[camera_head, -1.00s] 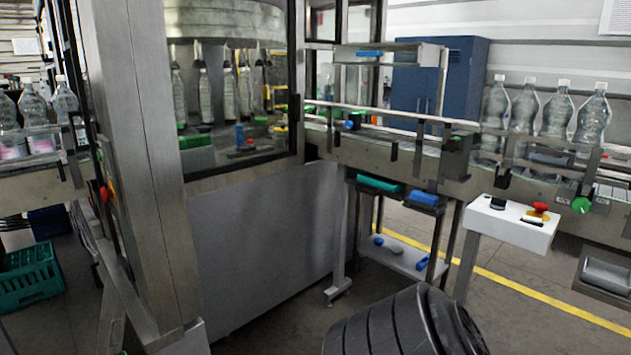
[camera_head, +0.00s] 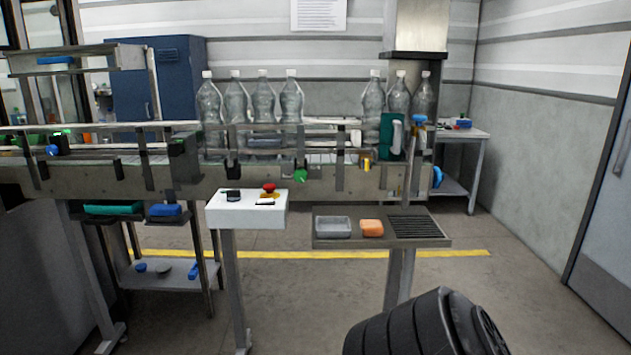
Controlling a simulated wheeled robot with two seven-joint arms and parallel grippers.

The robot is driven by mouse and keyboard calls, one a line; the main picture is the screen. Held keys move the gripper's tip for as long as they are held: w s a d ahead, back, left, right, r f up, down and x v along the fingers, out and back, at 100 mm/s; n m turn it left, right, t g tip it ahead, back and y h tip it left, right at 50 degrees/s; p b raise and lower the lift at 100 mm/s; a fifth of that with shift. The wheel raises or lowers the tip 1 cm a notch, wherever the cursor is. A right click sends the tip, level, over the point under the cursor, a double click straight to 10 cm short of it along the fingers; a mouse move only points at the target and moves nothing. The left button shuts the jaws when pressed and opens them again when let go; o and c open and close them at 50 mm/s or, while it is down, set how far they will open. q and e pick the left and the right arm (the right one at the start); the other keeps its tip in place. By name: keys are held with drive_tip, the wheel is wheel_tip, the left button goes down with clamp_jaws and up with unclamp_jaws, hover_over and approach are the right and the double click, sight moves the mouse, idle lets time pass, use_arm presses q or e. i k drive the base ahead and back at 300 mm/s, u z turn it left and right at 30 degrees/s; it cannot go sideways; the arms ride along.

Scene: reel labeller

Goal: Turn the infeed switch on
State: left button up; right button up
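A white control box (camera_head: 245,213) stands on a grey post left of the picture's middle, in front of the conveyor. On its top are a black switch (camera_head: 233,196) at the left and a red mushroom button (camera_head: 269,188) on a yellow base. Neither of my grippers is in view.
The conveyor (camera_head: 110,178) runs behind the box with clear bottles (camera_head: 264,103) on it. A tray shelf (camera_head: 436,243) with an orange block (camera_head: 372,228) stands right of the box. A low shelf (camera_head: 165,275) is at the left. Floor between box and tray posts is clear.

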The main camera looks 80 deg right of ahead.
sight(231, 195)
drive_tip(key=z, duration=1.95)
